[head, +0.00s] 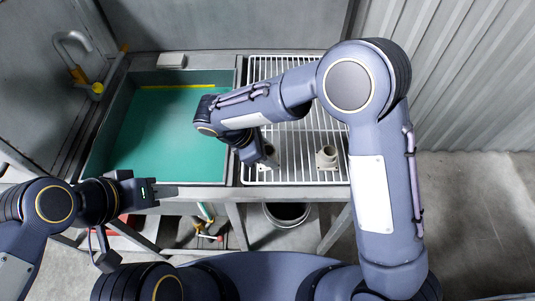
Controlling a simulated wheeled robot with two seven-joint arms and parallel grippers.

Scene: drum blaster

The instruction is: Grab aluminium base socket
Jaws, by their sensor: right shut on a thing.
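My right gripper (263,162) reaches down to the wire rack from above and is shut on a small light grey-beige socket (270,150), mostly hidden behind the gripper. I cannot tell whether this socket touches the rack. A second light grey-beige socket (326,158), short and tube-like, stands on the rack to the right, apart from the gripper. My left gripper (168,191) is at the front edge of the sink, away from both sockets. Its fingers point right, and their opening cannot be made out.
A white wire rack (305,70) covers the right part of the bench. A green-bottomed sink (150,130) lies to its left, with a tap (75,45) at the far left. A bucket (287,213) stands below the rack. Corrugated wall bounds the right.

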